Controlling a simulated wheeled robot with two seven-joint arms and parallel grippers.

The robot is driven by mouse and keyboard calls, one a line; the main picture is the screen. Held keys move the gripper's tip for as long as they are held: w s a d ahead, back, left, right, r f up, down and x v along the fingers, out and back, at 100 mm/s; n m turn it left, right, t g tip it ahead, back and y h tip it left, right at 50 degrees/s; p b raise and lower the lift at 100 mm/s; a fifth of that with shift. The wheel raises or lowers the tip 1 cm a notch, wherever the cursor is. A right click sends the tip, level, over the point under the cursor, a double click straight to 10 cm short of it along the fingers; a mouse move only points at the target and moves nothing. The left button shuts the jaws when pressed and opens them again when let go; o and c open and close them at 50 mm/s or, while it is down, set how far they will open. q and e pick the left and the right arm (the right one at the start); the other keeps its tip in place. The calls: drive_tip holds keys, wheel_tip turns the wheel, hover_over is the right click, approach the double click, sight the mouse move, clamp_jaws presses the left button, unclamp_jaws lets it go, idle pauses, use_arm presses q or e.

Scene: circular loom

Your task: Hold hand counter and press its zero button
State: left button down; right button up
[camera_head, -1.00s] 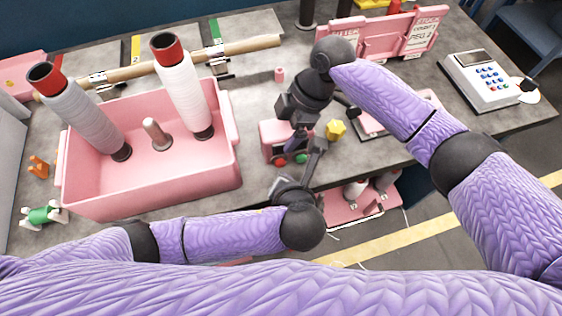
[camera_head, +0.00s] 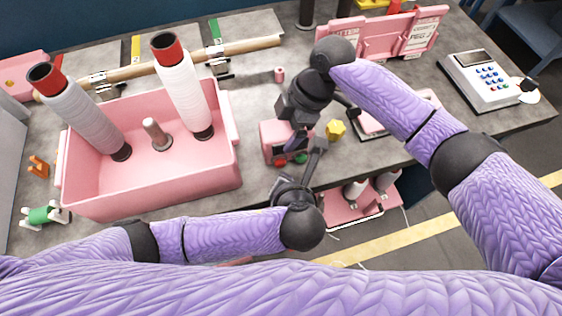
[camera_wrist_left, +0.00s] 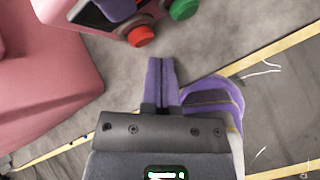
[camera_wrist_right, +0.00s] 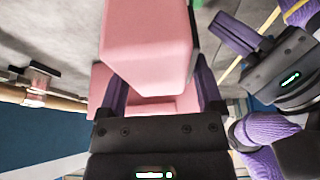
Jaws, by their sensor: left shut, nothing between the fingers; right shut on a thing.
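The hand counter (camera_head: 270,141) is a pink box with a red button (camera_wrist_left: 141,36) and a green button (camera_wrist_left: 183,9) on its near side. My right gripper (camera_head: 296,141) is shut on it, and in the right wrist view its fingers flank the pink body (camera_wrist_right: 148,50). My left gripper (camera_head: 318,144) is shut and empty just right of the counter. In the left wrist view, its closed fingertips (camera_wrist_left: 161,61) are apart from both buttons, below and between them. Which button is the zero button cannot be told.
A large pink bin (camera_head: 150,195) with two yarn cones stands left of the counter. A yellow piece (camera_head: 335,130) lies to its right. A pink sign stand (camera_head: 375,40) and a keypad device (camera_head: 484,80) are farther right. The table's front edge is close below.

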use_arm(q)
drive_tip(key=shift+w, duration=0.15)
idle(0.4)
drive_tip(key=shift+w+a, duration=0.15)
drive_tip(key=shift+w, duration=0.1)
drive_tip(key=shift+w+a, duration=0.15)
drive_tip(key=shift+w, duration=0.3)
idle(0.8)
drive_tip(key=shift+s, duration=0.1)
drive_tip(key=shift+s+d, duration=0.3)
drive_tip(key=shift+s, duration=0.45)
drive_tip(key=shift+s, duration=0.1)
drive_tip(key=shift+s+d, duration=0.25)
drive_tip(key=shift+s, duration=0.5)
drive_tip(key=shift+s+d, duration=0.2)
drive_tip(key=shift+s, duration=0.6)
drive_tip(key=shift+s+d, duration=0.25)
drive_tip(key=shift+s, duration=0.5)
